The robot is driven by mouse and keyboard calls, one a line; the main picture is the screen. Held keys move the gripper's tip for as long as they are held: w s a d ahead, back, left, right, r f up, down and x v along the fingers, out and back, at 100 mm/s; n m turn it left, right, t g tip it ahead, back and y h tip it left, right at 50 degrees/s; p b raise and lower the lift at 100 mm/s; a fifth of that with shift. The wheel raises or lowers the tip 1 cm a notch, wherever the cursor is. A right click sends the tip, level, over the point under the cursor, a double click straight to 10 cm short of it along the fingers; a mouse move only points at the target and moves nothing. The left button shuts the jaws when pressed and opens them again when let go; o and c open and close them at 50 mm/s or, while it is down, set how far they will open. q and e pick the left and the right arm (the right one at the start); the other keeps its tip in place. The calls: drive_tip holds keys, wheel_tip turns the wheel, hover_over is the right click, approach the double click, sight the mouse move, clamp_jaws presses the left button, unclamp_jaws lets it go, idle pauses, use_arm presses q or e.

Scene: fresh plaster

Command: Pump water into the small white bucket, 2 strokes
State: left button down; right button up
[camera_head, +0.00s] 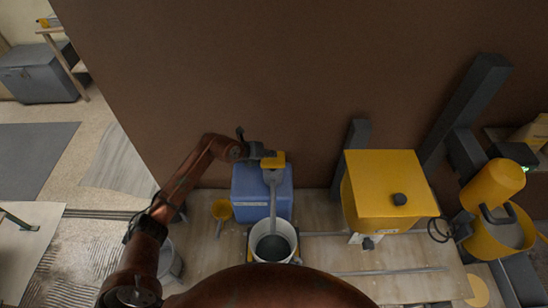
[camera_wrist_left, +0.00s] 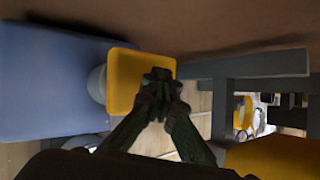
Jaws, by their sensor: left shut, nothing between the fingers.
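The small white bucket (camera_head: 294,257) stands upright on the boards, its inside dark grey; I cannot tell how much water it holds. Behind it is a blue tank (camera_head: 248,202), also large at the left of the wrist view (camera_wrist_left: 45,85). The pump's yellow head (camera_head: 279,157) sits above the tank, with a grey spout or stem (camera_head: 273,200) reaching down towards the bucket. My left gripper (camera_head: 262,158) is shut and empty at the yellow head. In the wrist view its fingertips (camera_wrist_left: 160,78) overlap the yellow head (camera_wrist_left: 124,72); contact is unclear. My right gripper is not in view.
A yellow box (camera_head: 380,180) stands to the right, with a yellow mixer or bucket assembly (camera_head: 490,235) beyond it. A brown wall (camera_head: 270,70) rises behind. A grey rod (camera_head: 390,272) lies on the boards at the right.

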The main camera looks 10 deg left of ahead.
sight(269, 160)
use_arm(q)
drive_tip(key=shift+s+f+b, duration=0.1)
drive_tip(key=shift+f+b, duration=1.05)
drive_tip(key=shift+f, duration=0.85)
idle(1.2)
drive_tip(key=shift+r, duration=0.1)
drive_tip(key=shift+r+p, duration=2)
drive_tip(key=shift+r, duration=0.8)
drive_tip(key=shift+r, duration=0.15)
drive_tip(key=shift+r+p, duration=1.7)
drive_tip(key=shift+r, duration=0.75)
drive_tip(key=shift+f, duration=0.1)
